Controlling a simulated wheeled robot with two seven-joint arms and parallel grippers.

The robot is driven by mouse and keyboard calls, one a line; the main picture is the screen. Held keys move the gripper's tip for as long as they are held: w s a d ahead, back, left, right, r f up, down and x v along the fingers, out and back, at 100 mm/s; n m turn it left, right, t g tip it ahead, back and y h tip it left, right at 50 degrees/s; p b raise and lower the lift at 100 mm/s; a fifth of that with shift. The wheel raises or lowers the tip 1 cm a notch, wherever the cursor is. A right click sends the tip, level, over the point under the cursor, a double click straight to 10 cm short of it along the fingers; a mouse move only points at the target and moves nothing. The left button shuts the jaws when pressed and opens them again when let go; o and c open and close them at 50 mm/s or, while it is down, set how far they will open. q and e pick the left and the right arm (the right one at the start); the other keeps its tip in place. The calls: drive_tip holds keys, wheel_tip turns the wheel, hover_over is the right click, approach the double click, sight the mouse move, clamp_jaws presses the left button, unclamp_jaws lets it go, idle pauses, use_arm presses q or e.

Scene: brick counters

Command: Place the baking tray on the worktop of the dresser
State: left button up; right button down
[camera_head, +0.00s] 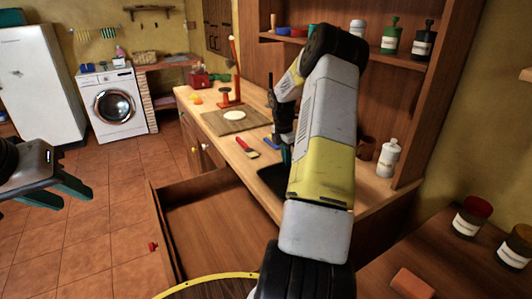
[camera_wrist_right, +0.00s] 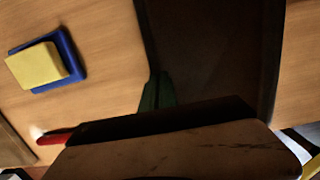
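The dark baking tray (camera_head: 269,182) appears to lie on the light wooden worktop (camera_head: 262,157) of the dresser, partly hidden behind my right arm. In the right wrist view the dark tray (camera_wrist_right: 212,55) fills the middle, with bare worktop on both sides. My right gripper (camera_head: 286,150) is low over the worktop beside the tray. One green fingertip (camera_wrist_right: 156,92) shows at the tray's left edge; the other finger is hidden, so I cannot tell whether it grips the tray. My left gripper (camera_head: 62,190) is over the floor at the left, empty, its fingers apart.
A drawer (camera_head: 205,215) stands open below the worktop. A red brush (camera_head: 247,148), a cutting board (camera_head: 236,121) and a yellow sponge (camera_wrist_right: 36,65) on a blue item (camera_wrist_right: 70,52) are nearby. A white bottle (camera_head: 388,157) stands to the right. Shelves rise behind.

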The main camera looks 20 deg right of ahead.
drive_tip(key=c, duration=2.1)
unclamp_jaws()
drive_tip(key=shift+f, duration=0.1)
drive_tip(key=o, duration=0.4)
wheel_tip(320, 180, up, 12)
drive_tip(key=a, duration=0.1)
drive_tip(key=s+a+r+m+t, duration=0.1)
drive_tip(key=s+a+r+m, duration=0.3)
drive_tip(key=a+r, duration=0.45)
drive_tip(key=s+a+r+m+t+y, duration=0.1)
drive_tip(key=s+a+m, duration=0.3)
drive_tip(key=s+a, duration=0.2)
drive_tip(key=s+a+r+m+t+y, duration=0.1)
drive_tip(key=s+a+m, duration=0.4)
drive_tip(key=s, duration=0.5)
drive_tip(key=s+a+r+m+t+y, duration=0.1)
drive_tip(key=s+a+r+m+t, duration=0.2)
drive_tip(key=s+a+m, duration=0.2)
drive_tip(key=shift+s+a+y, duration=0.3)
drive_tip(key=shift+s+a, duration=1.35)
drive_tip(key=shift+a, duration=0.25)
